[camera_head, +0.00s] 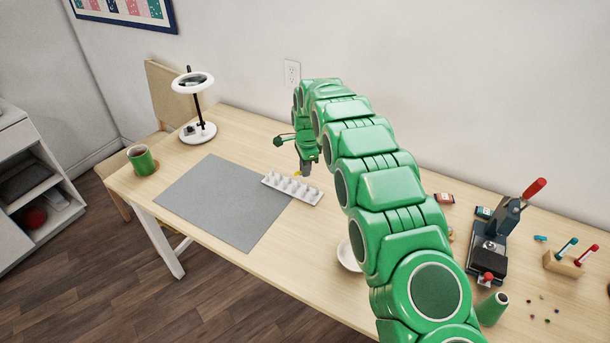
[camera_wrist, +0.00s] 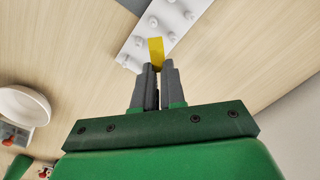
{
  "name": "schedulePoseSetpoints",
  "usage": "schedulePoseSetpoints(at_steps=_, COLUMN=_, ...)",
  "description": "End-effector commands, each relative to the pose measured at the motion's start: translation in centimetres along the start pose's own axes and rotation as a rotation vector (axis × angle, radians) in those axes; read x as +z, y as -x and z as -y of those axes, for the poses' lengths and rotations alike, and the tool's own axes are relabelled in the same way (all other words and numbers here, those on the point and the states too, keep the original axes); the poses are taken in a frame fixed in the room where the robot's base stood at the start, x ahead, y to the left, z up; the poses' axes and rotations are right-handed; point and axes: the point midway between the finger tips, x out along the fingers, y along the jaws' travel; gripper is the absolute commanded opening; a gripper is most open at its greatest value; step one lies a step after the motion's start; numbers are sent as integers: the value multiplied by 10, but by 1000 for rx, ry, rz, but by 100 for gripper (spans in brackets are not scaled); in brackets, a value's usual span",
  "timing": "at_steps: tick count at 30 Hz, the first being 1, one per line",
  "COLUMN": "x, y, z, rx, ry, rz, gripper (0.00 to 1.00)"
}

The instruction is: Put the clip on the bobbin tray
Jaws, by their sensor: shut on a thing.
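My gripper (camera_head: 305,171) is shut on a small yellow clip (camera_head: 297,174) over the bobbin tray. The yellow clip (camera_wrist: 156,51) also shows in the wrist view, sticking out past the tips of my gripper (camera_wrist: 153,70). The bobbin tray (camera_head: 307,197) is a long white tray with rows of pegs, lying partly on the grey mat. In the wrist view the tray (camera_wrist: 135,50) is just beyond the clip. I cannot tell whether the clip touches the tray. My arm hides part of the table behind the gripper.
A grey mat (camera_head: 215,195) covers the left of the table. A green mug (camera_head: 141,160) and a white ring lamp (camera_head: 198,132) stand at the far left. A white bowl (camera_wrist: 24,104) is near the arm. A press (camera_head: 490,240) and a pen block (camera_head: 563,263) stand right.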

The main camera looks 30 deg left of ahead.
Motion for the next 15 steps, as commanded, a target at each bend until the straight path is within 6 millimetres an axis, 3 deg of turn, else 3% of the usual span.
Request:
schedulePoseSetpoints(at_steps=4, x=-1, y=-8, z=5, rx=0, ry=0, rz=0, gripper=0)
schedulePoseSetpoints(at_steps=9, x=-1, y=-32, z=2, rx=2, ry=0, rz=0, gripper=0)
schedulePoseSetpoints(at_steps=15, x=-2, y=-37, z=2, rx=0, ry=0, rz=0, gripper=0)
